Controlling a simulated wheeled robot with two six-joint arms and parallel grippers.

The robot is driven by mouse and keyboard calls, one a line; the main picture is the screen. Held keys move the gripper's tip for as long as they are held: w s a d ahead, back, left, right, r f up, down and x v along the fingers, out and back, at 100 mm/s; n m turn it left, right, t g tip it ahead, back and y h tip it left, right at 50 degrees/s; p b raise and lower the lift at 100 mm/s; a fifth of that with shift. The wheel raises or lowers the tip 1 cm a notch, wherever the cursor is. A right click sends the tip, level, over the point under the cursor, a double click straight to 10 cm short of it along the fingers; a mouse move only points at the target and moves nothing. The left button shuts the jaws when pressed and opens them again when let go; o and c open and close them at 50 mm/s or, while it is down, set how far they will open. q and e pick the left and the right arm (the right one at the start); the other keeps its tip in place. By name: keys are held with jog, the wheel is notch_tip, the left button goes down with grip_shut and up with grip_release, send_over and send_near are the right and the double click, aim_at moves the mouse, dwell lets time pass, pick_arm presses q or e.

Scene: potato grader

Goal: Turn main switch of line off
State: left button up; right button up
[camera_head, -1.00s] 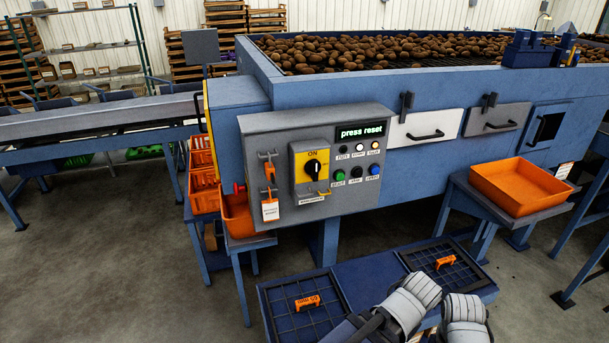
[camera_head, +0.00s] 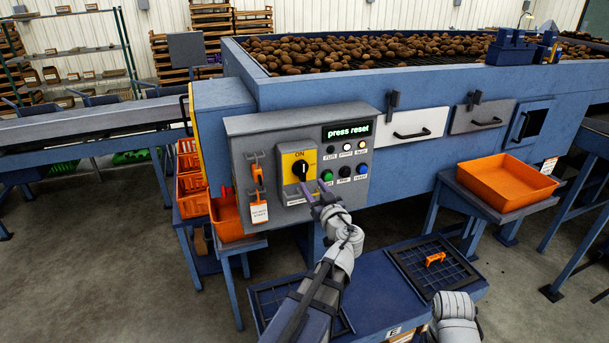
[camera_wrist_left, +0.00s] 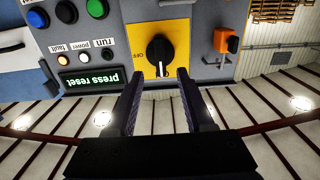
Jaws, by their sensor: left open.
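The main switch (camera_head: 300,170) is a black rotary knob on a yellow plate marked ON at the top, on the grey control panel (camera_head: 240,140). The wrist view is turned over and shows the black knob (camera_wrist_left: 160,54) with its white mark and the word OFF beside it on the plate. My left gripper (camera_head: 314,190) is open in front of the panel, just below and right of the knob. In the wrist view its two fingers (camera_wrist_left: 158,80) point at the knob with a gap between them. I cannot tell whether they touch it. My right gripper's fingers are not in view.
The display (camera_head: 347,132) reads "press reset". Green, black and blue buttons (camera_head: 361,170) sit right of the switch. An orange lockout piece (camera_head: 257,174) and a tag (camera_head: 259,212) hang left of it. An orange tray (camera_head: 507,182) stands at the right.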

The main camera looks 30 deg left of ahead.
aim_at(304, 173)
pick_arm(q)
jog(key=x, duration=0.7)
jog(key=shift+w+a, duration=0.2)
jog(key=shift+a, duration=0.1)
jog(key=shift+c, duration=0.4)
grip_shut()
